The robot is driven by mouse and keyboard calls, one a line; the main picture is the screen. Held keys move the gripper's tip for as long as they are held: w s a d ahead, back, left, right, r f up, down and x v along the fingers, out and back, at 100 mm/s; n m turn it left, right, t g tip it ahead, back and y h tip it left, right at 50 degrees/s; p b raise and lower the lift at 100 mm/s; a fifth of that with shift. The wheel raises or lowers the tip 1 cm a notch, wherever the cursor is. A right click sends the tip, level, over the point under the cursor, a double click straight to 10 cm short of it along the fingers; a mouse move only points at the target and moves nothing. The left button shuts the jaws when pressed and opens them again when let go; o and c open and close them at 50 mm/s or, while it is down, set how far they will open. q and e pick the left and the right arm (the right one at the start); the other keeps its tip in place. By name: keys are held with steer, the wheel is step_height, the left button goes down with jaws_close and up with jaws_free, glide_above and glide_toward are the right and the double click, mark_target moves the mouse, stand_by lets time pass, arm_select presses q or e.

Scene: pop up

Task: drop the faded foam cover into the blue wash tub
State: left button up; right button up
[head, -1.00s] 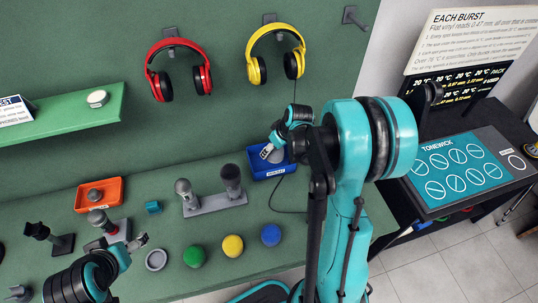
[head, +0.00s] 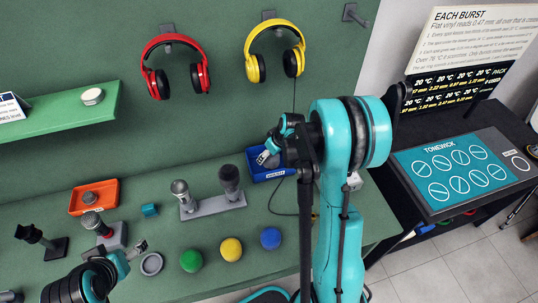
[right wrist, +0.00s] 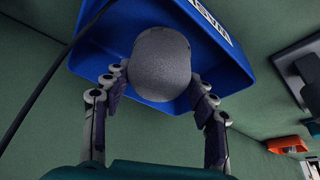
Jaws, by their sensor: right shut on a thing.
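The faded foam cover (right wrist: 161,64) is a rounded grey piece in the right wrist view. My right gripper (right wrist: 160,88) is shut on it, with a finger on each side. The cover is in front of the blue wash tub (right wrist: 232,72), over its opening; whether it touches the tub I cannot tell. In the head view the blue tub (head: 258,174) stands at the back of the bench, with my right gripper (head: 268,157) over it; the cover is not clearly visible there. My left gripper (head: 138,247) is low at left, away from the tub; its jaw gap is unclear.
A stand (head: 212,206) with two microphones is left of the tub. Green (head: 191,260), yellow (head: 231,248) and blue (head: 270,237) foam balls lie in front. An orange tray (head: 75,207) is farther left. A dark cable (head: 283,212) runs beside the tub.

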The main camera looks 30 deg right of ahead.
steer(key=shift+f+b, duration=0.3)
steer(key=shift+f, duration=0.15)
steer(key=o, duration=0.7)
steer(key=shift+o, duration=0.2)
steer(key=shift+r, duration=0.15)
